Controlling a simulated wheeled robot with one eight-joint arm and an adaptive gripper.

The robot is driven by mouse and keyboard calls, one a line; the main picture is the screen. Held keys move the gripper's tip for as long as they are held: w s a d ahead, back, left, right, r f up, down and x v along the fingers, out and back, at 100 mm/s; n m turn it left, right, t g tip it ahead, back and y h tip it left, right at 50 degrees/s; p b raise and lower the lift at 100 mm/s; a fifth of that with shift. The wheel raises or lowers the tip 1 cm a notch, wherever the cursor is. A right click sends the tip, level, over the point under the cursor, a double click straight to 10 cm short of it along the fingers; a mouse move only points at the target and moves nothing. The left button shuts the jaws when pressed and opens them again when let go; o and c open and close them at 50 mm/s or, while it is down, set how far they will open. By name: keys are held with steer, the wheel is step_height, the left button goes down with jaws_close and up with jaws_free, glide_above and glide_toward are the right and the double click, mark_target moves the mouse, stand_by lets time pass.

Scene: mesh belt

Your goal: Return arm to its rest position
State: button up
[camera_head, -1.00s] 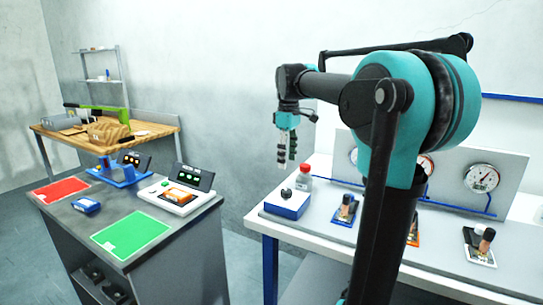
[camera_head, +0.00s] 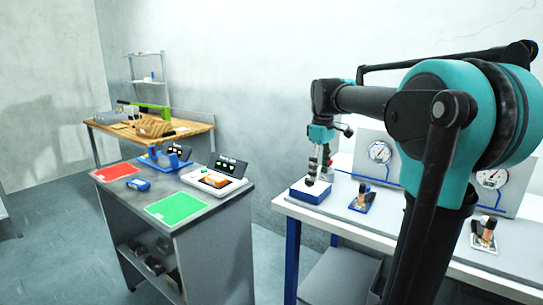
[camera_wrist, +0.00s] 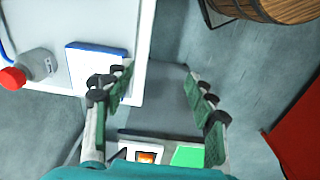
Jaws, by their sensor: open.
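My gripper (camera_head: 319,163) hangs from the folded arm with its fingers pointing down, in front of the white workbench in the head view. In the wrist view my gripper (camera_wrist: 160,105) has its two green-padded fingers wide apart with nothing between them. Below the gap are the bench edge, grey floor and part of the grey cabinet top. In the head view the fingertips overlap a blue-and-white box (camera_head: 309,192) on the bench; I cannot tell the distance between them.
The white workbench (camera_head: 345,217) carries gauges (camera_head: 380,152) and small devices (camera_head: 362,198). The grey cabinet (camera_head: 165,192) holds a red mat (camera_head: 116,171), a green mat (camera_head: 176,208) and a scale-like device (camera_head: 214,180). A barrel (camera_wrist: 270,8) shows in the wrist view.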

steer(key=s+d+f+m+t, duration=0.2)
steer(key=s+f+m, duration=0.3)
steer(key=s+f, duration=0.6)
steer(key=s+d+f+m+t, duration=0.1)
steer(key=s+f+m, duration=0.4)
steer(key=s+f, duration=0.5)
step_height(320, 180, down, 7)
steer(key=shift+s+d+r+t, duration=0.1)
steer(key=shift+s+d+t, duration=0.25)
steer(key=shift+t, duration=0.15)
stand_by(2.0)
